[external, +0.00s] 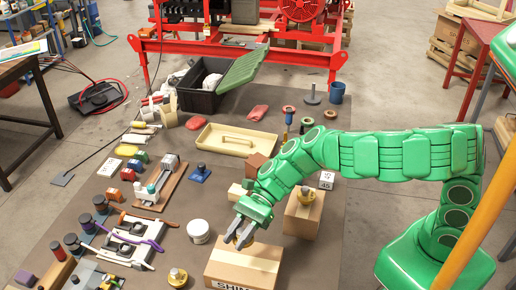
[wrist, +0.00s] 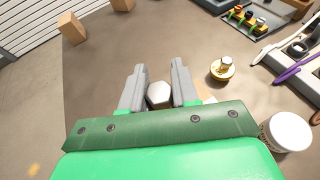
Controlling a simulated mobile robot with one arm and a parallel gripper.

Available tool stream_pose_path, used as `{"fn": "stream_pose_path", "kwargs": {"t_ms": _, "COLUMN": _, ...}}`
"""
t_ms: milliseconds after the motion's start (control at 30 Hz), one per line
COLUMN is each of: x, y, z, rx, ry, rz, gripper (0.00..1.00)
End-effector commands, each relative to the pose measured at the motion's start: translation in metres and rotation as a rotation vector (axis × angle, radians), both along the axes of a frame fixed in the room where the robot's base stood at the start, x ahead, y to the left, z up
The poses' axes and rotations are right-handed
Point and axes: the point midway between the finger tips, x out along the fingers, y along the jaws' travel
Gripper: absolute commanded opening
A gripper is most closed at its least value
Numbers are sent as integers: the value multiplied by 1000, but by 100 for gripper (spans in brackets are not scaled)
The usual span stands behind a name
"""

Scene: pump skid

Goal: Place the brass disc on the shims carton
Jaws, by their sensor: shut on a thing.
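My gripper (external: 240,236) is just above the shims carton (external: 237,272), which is brown with its label on the front side. In the wrist view my gripper (wrist: 158,92) is shut on a pale six-sided piece (wrist: 159,95) between its fingers. What lies below that piece is hidden. One brass disc (external: 177,277) with a knob lies on the mat left of the shims carton. It also shows in the wrist view (wrist: 222,70), apart from my fingers. Another brass piece (external: 306,195) sits on a second carton behind on the right. The shims carton is mostly hidden in the wrist view.
A white tub (external: 198,231) stands left of my gripper. The second carton (external: 303,217) stands to the right. Several tools and blocks on trays fill the left of the mat. A beige tray (external: 236,139) and a black crate (external: 202,97) lie farther back.

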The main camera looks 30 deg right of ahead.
Motion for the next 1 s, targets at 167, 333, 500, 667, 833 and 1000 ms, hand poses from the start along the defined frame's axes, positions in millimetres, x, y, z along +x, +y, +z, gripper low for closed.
{"fn": "stream_pose_path", "kwargs": {"t_ms": 167, "x": -2, "y": 0, "z": -18, "rx": -1, "ry": 3, "rz": 4, "gripper": 0}}
{"fn": "stream_pose_path", "kwargs": {"t_ms": 333, "x": -1, "y": 0, "z": -36, "rx": -3, "ry": 1, "rz": 3, "gripper": 0}}
{"fn": "stream_pose_path", "kwargs": {"t_ms": 500, "x": -1, "y": 0, "z": -43, "rx": -1, "ry": 0, "rz": 2, "gripper": 0}}
{"fn": "stream_pose_path", "kwargs": {"t_ms": 667, "x": -1, "y": 0, "z": -49, "rx": -2, "ry": 2, "rz": 1, "gripper": 0}}
{"fn": "stream_pose_path", "kwargs": {"t_ms": 833, "x": -1, "y": 0, "z": -64, "rx": 0, "ry": 2, "rz": 2, "gripper": 0}}
{"fn": "stream_pose_path", "kwargs": {"t_ms": 1000, "x": -1, "y": 0, "z": -77, "rx": 0, "ry": 1, "rz": 3, "gripper": 0}}
